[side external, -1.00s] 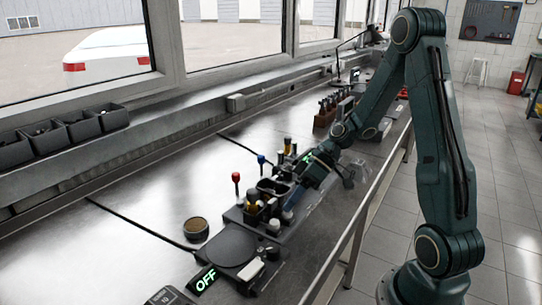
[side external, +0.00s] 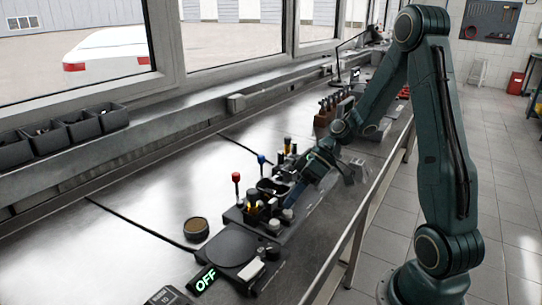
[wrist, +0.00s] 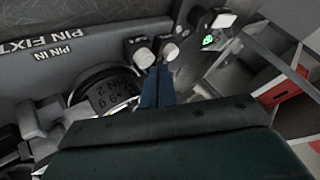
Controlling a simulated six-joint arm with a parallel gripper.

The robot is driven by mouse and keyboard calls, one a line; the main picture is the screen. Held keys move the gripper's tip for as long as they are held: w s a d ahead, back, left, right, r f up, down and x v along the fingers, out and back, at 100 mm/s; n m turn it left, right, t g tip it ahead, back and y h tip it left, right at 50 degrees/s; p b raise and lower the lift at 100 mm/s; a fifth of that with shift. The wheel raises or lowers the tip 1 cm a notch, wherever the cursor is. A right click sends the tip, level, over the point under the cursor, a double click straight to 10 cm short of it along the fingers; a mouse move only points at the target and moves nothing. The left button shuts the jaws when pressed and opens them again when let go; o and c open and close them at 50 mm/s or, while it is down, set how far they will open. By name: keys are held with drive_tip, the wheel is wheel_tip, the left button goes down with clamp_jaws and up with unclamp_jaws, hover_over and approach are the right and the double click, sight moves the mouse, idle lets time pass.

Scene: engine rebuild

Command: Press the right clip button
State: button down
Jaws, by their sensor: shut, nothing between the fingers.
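Two short buttons with pale caps stand side by side on the dark pin fixture (wrist: 60,85) in the wrist view, a left one (wrist: 140,52) and a right one (wrist: 167,47). No label by them is readable, so I cannot tell which is the right clip button. My gripper (wrist: 159,72) is shut and empty, its blue fingertips just below the right-hand cap in the picture; contact cannot be told. In the side view my gripper (side external: 292,203) is close to the two buttons, one nearer (side external: 274,226) and one farther (side external: 288,214).
A red-knobbed lever (side external: 236,178) and a blue-knobbed lever (side external: 261,160) stand upright behind the fixture. A round black plate (side external: 231,246) and a green OFF display (side external: 202,280) are in front. A round tin (side external: 196,229) sits left.

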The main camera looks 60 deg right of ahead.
sight(291, 213)
drive_tip(key=shift+r, duration=0.3)
drive_tip(key=shift+r, duration=2.5)
drive_tip(key=shift+a, duration=0.1)
drive_tip(key=shift+s+a+r+h, duration=0.2)
drive_tip(key=shift+a+r+h, duration=0.05)
drive_tip(key=shift+a+h, duration=0.15)
drive_tip(key=s+a+r+m+t+h, duration=0.1)
drive_tip(key=s+a+r+m+h, duration=0.1)
drive_tip(key=s, duration=0.5)
drive_tip(key=s+a+r+m+h, duration=0.2)
drive_tip(key=s+a+r+h, duration=0.1)
drive_tip(key=s+r+h, duration=0.2)
drive_tip(key=s+r, duration=0.2)
drive_tip(key=s, duration=0.1)
drive_tip(key=shift+t+h, duration=0.3)
drive_tip(key=shift+t, duration=0.1)
